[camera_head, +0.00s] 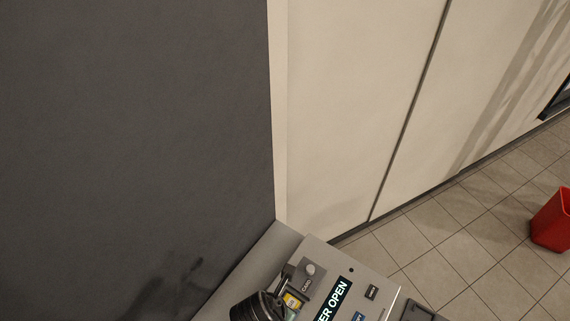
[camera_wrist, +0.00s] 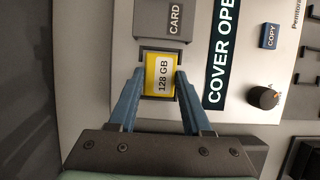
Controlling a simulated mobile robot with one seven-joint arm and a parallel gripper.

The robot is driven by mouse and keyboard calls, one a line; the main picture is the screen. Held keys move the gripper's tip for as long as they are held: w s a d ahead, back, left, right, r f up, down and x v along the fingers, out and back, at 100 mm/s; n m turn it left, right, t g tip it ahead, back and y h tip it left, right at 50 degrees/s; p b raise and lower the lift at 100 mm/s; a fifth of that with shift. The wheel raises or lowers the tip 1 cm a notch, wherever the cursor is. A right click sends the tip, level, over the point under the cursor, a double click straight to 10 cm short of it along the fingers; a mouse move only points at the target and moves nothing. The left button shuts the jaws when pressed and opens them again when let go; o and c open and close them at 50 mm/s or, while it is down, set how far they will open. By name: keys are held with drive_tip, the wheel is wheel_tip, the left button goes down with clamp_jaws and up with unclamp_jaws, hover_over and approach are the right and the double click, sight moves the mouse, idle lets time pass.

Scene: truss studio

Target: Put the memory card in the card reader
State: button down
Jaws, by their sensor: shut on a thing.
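The memory card (camera_wrist: 160,76) is yellow with a white label reading "128 GB". My gripper (camera_wrist: 154,82) is shut on it, one blue finger at each side. In the wrist view the card lies within the dark-framed slot (camera_wrist: 146,50) of the card reader (camera_wrist: 235,100), just below a raised grey block marked "CARD" (camera_wrist: 163,20). I cannot tell how deep the card sits. In the head view the card (camera_head: 292,300) and the card reader (camera_head: 382,291) show at the bottom, with my gripper beside them and partly cut off by the frame.
The reader's panel has a display reading "COVER OPE..." (camera_wrist: 222,45), a blue COPY button (camera_wrist: 269,36) and a dark knob (camera_wrist: 263,97). A dark wall (camera_head: 130,130) is close on the left. A red bin (camera_head: 552,222) stands on the tiled floor at right.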

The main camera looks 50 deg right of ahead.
drive_tip(key=shift+f, duration=0.2)
drive_tip(key=shift+c, duration=1.7)
unclamp_jaws()
drive_tip(key=v, duration=1.2)
drive_tip(key=shift+r, duration=0.1)
